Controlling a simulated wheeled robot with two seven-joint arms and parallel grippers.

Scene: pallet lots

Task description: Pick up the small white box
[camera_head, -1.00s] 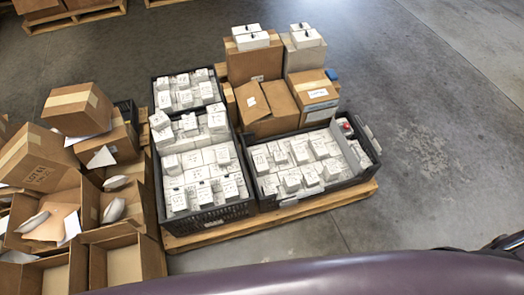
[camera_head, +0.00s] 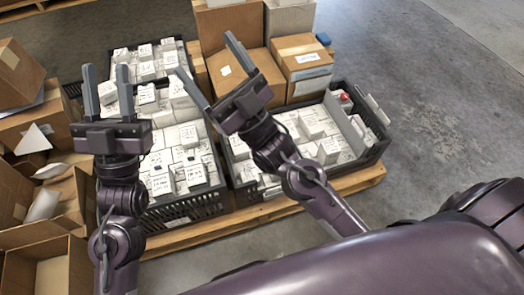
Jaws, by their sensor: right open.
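Several small white boxes with dark print fill the black crates; which one is meant I cannot tell. One white box (camera_head: 163,181) stands on the others in the near left crate (camera_head: 183,213). Another white box (camera_head: 328,150) is in the right crate (camera_head: 377,150). My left gripper (camera_head: 107,88) is open and empty, its fingers pointing away over the left side of the crates. My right gripper (camera_head: 206,56) is open and empty, tilted left, in front of the cardboard boxes. The arms hide parts of both near crates.
The crates stand on a wooden pallet (camera_head: 268,208). Brown cardboard boxes (camera_head: 300,62) are stacked behind the right crate. Open cartons (camera_head: 45,262) crowd the left. A far crate (camera_head: 183,48) holds more white boxes. The concrete floor (camera_head: 440,110) at the right is clear.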

